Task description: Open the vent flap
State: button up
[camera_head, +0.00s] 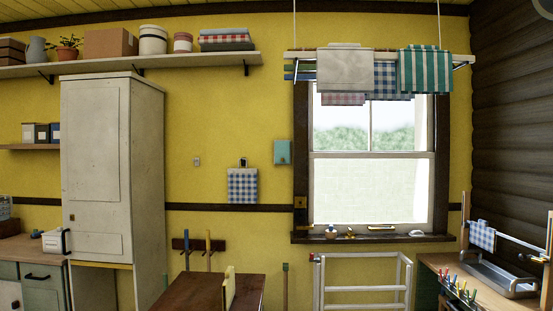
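A small teal square panel (283,152) is on the yellow wall, just left of the window. It may be the vent flap, but the view is too small to be sure. It looks flat against the wall, and I see no gap around it. My gripper is not in view, so I cannot tell where it is relative to the panel.
A window (368,187) with a dark sill (372,238) is at the right centre. A drying rack (462,61) with cloths hangs above it. A brown table (205,292) and white frame (362,287) stand below. A tall white cabinet (97,165) is at left.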

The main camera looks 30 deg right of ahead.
aim_at(282, 147)
jog(key=i+l+z, duration=0.4)
jog(key=i+l, duration=0.25)
jog(key=i, duration=0.35)
jog(key=i+l+z, duration=0.35)
jog(key=i, duration=0.7)
jog(key=i+z, duration=0.4)
jog(key=i, duration=0.65)
